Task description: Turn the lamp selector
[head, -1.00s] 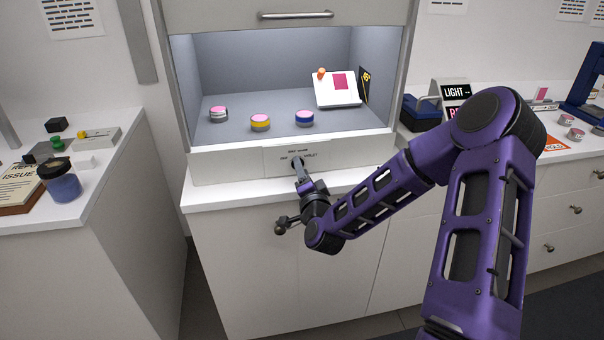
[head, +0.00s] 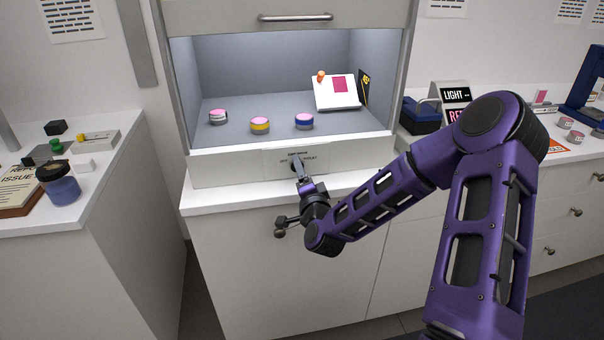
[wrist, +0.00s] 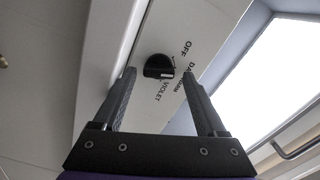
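The lamp selector is a small black knob (wrist: 158,66) on the pale front panel (head: 230,168) of the lit cabinet. My gripper (wrist: 159,74) is open, with one finger to each side of the knob's line and no visible contact. In the head view, my gripper (head: 297,160) is at the panel and covers the knob.
Inside the cabinet stand a white-and-pink jar (head: 218,117), a yellow-banded jar (head: 260,125), a blue-banded jar (head: 304,121) and a tilted white board (head: 336,92). The raised sash (head: 290,16) hangs above. A counter lip (head: 225,198) runs below the panel.

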